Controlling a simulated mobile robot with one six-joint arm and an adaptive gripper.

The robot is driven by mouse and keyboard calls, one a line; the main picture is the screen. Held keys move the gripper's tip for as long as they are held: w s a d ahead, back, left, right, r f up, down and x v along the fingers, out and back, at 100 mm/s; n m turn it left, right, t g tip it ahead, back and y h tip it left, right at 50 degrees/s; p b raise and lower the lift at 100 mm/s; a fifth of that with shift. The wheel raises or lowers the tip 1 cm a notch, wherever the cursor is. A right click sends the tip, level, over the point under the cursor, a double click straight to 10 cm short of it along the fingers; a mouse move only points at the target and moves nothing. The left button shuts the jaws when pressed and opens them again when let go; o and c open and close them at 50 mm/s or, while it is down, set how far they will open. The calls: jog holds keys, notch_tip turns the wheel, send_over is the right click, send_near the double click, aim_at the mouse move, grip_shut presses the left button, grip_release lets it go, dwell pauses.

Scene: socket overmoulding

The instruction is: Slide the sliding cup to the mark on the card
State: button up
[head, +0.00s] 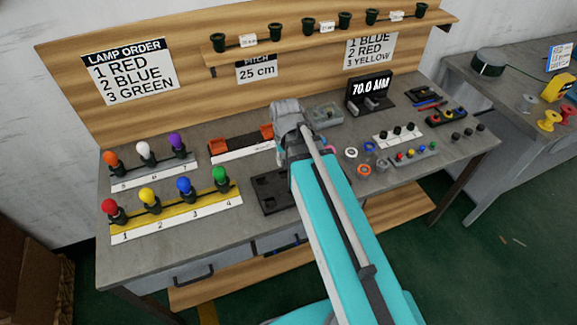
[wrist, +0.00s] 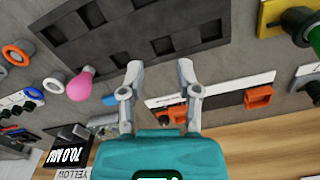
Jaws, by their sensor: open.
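The cup rail has a dark bar and a white scale strip (head: 243,150). Two orange cups sit on it: one at its left end (head: 220,146) and one near its right end (head: 266,132). I cannot tell which one slides. In the wrist view the cups show as a clear orange one (wrist: 258,97) and one partly hidden behind my gripper (wrist: 177,115). The card (head: 257,70) on the back board reads "PITCH 25 cm". My gripper (wrist: 160,68) is open and empty, fingers apart, above the bench between the dark block and the rail. My arm hides its fingertips in the head view.
A dark block with recesses (head: 270,190) lies in front of the rail. A pink bulb (wrist: 80,84), rings and small parts lie to the right. A display (head: 369,88) reads 70.0 MM.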

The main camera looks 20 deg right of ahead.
jog(key=shift+s+f+n, duration=0.1)
jog(key=shift+s+n, duration=0.6)
jog(key=shift+s, duration=0.5)
jog(key=w+r+m+p, duration=0.2)
jog(key=w+m, duration=1.4)
jog(key=w, duration=1.1)
jog(key=shift+d+r, duration=0.15)
jog(key=shift+d, duration=0.25)
jog(key=shift+w, duration=0.1)
notch_tip(320, 180, down, 14)
jog(key=b, duration=1.3)
jog(key=shift+r+b, duration=0.1)
jog(key=shift+b, duration=0.2)
